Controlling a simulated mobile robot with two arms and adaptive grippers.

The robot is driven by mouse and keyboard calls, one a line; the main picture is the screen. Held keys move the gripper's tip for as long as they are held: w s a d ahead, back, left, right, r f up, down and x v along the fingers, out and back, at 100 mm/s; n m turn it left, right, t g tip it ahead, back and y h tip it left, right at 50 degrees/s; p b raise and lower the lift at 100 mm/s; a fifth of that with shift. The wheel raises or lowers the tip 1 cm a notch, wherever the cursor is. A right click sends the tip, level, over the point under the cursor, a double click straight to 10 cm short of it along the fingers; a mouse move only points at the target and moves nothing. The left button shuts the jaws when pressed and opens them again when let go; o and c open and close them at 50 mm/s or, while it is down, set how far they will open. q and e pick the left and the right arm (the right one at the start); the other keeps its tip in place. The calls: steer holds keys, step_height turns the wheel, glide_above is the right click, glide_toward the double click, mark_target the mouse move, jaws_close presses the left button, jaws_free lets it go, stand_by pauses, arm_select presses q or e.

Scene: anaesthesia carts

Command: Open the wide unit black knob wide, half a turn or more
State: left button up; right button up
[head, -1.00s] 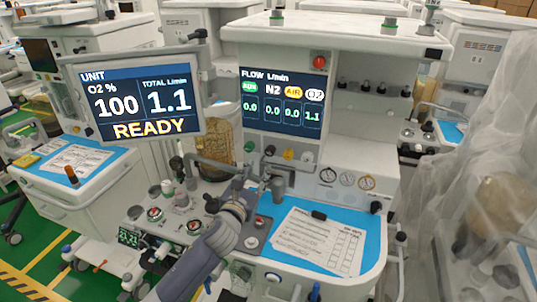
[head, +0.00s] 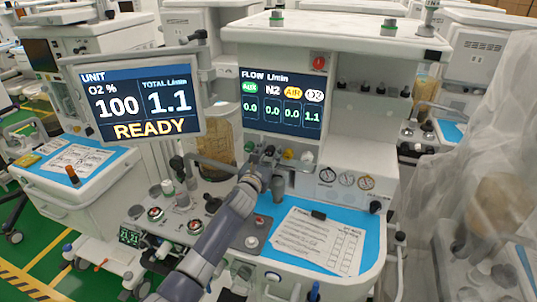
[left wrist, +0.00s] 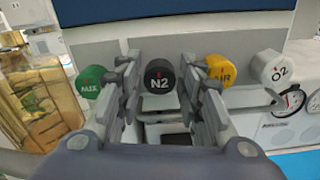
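The black knob, marked N2 (left wrist: 159,80), sits in the row of knobs under the flow screen (head: 281,99) of the middle unit. My left gripper (left wrist: 157,92) is open, with one finger on each side of the black knob in the left wrist view. A gap shows between each finger and the knob, so it is not clamped. In the head view the left gripper (head: 263,158) is in front of the knob row and partly hides it. The screen reads 0.0 under N2 and 1.1 under O2. My right gripper is out of view.
A green knob (left wrist: 90,82) is left of the black one; a yellow knob (left wrist: 221,70) and a white O2 knob (left wrist: 272,67) are right. The yellow knob is close to a finger. Below lies a blue worktop with a paper sheet (head: 318,239).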

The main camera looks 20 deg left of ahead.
arm_select(q)
steer(key=shift+c, duration=0.4)
steer(key=c, duration=0.7)
steer(key=shift+c, duration=0.2)
steer(key=shift+n, duration=0.3)
